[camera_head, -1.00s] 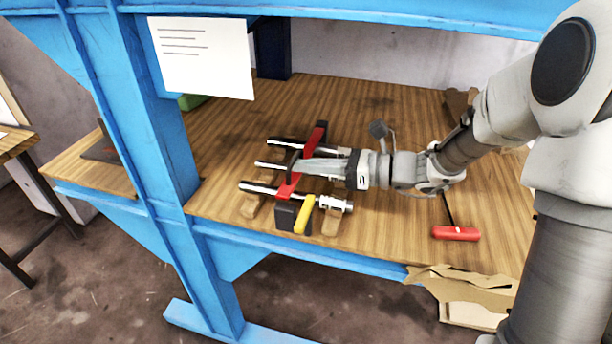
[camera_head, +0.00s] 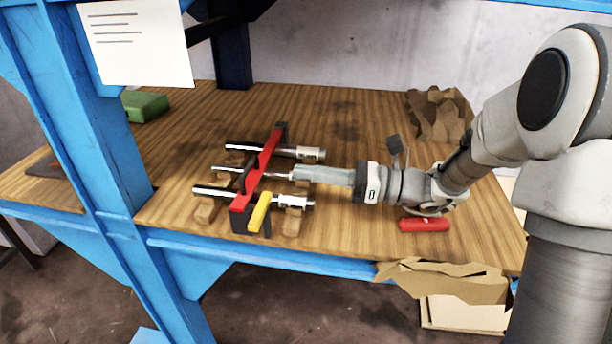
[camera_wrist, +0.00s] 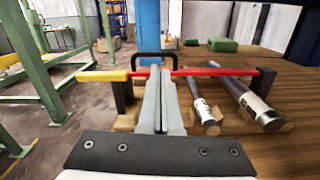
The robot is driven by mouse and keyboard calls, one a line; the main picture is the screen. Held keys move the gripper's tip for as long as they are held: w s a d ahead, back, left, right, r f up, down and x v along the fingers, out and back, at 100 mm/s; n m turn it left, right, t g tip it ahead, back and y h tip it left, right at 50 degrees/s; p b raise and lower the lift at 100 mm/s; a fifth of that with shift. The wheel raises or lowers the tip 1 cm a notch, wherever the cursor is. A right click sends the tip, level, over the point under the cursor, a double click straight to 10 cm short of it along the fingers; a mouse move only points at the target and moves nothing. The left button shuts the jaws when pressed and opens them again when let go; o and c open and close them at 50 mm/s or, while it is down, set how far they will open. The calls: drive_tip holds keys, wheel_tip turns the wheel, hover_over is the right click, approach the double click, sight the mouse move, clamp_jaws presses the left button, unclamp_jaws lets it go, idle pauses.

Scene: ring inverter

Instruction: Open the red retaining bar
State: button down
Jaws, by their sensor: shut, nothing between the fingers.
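The red retaining bar (camera_head: 265,155) lies across several metal rods, with a black block at each end. It also runs level across the wrist view (camera_wrist: 215,72). Its yellow handle (camera_head: 260,211) is at the near end, and on the left in the wrist view (camera_wrist: 102,76). A black loop (camera_wrist: 153,54) stands at the bar's middle. My gripper (camera_head: 294,174) is shut and empty, just right of the bar and pointing at its middle. In the wrist view its fingertips (camera_wrist: 160,70) overlap the bar and hide a short part of it; I cannot tell whether they touch.
The metal rods (camera_head: 213,191) rest on wooden blocks on the wooden bench (camera_head: 340,122). A red-handled tool (camera_head: 424,225) lies beneath my forearm. Crumpled cardboard (camera_head: 439,113) is at the back right. A blue post (camera_head: 95,120) stands left. The bench behind the rods is clear.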

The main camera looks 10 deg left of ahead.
sight(253, 163)
drive_tip(key=a, duration=0.2)
drive_tip(key=a+b, duration=0.1)
drive_tip(key=a, duration=0.4)
drive_tip(key=shift+w+r+b, duration=0.1)
drive_tip(key=shift+w+b, duration=0.15)
drive_tip(key=shift+b, duration=0.15)
drive_tip(key=shift+a, duration=0.35)
drive_tip(key=shift+r, duration=0.15)
drive_tip(key=shift+a+r, duration=0.15)
